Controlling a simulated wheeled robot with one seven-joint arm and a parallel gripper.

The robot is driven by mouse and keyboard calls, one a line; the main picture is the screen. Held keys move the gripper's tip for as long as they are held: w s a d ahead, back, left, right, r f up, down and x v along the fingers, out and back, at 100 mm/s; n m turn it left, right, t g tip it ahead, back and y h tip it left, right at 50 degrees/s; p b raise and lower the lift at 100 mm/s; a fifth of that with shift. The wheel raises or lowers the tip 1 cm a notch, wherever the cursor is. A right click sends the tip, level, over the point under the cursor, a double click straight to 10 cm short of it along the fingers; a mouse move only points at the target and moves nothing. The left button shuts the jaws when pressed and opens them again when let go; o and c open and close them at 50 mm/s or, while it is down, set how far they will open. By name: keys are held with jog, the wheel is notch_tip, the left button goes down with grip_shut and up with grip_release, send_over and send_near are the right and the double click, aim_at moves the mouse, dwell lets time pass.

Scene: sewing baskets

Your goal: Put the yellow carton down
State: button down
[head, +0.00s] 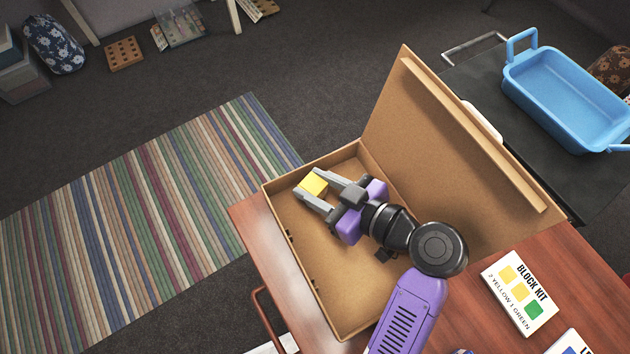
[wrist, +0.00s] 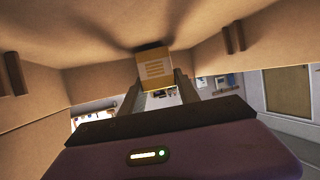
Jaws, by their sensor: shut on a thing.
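The yellow carton (head: 314,184) is a small block held between the fingertips of my gripper (head: 316,187). In the wrist view the carton (wrist: 155,68) shows a face with printed lines, pinched between the two fingers. My gripper is shut on it, over the far left part of an open brown box (head: 327,296) with its lid (head: 440,130) raised. I cannot tell whether the carton touches the box floor. My arm hides part of the box's inside.
The box stands on a reddish wooden top (head: 450,325). A block kit card (head: 519,291) lies right of it, with another card (head: 572,343) at the edge. A blue basket (head: 570,95) stands on a dark surface behind the lid. A striped rug (head: 140,220) lies on the floor.

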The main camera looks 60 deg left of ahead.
aim_at(322, 191)
jog(key=shift+f, duration=0.25)
jog(key=shift+f, duration=0.15)
jog(key=c, duration=1.2)
grip_release()
jog(key=shift+o, duration=0.2)
jog(key=shift+w+d+r, duration=0.1)
jog(key=shift+d+r, duration=0.05)
jog(key=shift+r, duration=0.1)
jog(key=v, duration=0.7)
